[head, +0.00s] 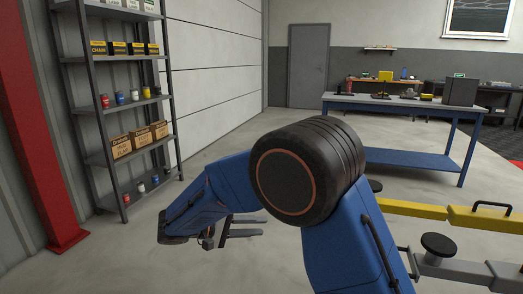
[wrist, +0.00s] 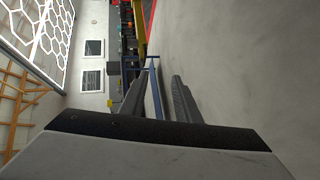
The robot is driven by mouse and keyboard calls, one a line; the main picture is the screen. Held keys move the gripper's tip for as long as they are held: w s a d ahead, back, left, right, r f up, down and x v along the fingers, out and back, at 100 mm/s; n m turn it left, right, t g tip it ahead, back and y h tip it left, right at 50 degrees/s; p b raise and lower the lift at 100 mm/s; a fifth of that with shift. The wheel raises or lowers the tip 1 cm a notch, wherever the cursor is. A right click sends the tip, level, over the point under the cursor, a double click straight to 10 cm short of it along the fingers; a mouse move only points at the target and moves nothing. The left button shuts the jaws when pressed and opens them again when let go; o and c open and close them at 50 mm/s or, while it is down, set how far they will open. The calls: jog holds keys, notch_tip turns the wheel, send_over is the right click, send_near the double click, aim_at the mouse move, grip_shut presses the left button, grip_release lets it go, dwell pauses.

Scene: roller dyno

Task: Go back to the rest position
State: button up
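My gripper (head: 262,227) shows in the head view beside the lower end of my blue arm, above the floor and pointing right. Its two dark fingers are apart with nothing between them. In the wrist view the gripper (wrist: 160,78) is also open, and the far room shows through the gap. My arm is bent, with its large dark round joint in the middle of the head view, and it hides part of the floor and bench behind.
A shelf rack (head: 119,105) with boxes and cans stands at left, near a red post (head: 38,130). A blue workbench (head: 420,160) stands at back right. Yellow lift arms (head: 415,209) with a round pad (head: 438,245) are close at right. Floor (head: 130,255) at lower left is clear.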

jog(key=s+d+r+m+g+y, duration=0.1)
jog(key=s+d+r+g+y, duration=0.15)
jog(key=d, duration=0.55)
jog(key=s+d+r+g+y, duration=0.1)
jog(key=s+d, duration=0.3)
jog(key=d, duration=0.3)
jog(key=s+d+r+m+g+y, duration=0.15)
jog(key=s+d, duration=0.25)
jog(key=d, duration=0.4)
jog(key=s+d+t+y, duration=0.2)
jog(key=s+d+y, duration=0.2)
jog(key=s, duration=0.6)
jog(key=s+d+f+m+t+y, duration=0.1)
jog(key=s+d+y, duration=0.3)
jog(key=s, duration=0.6)
jog(key=shift+f+t+y, duration=0.3)
jog(key=shift+t, duration=0.2)
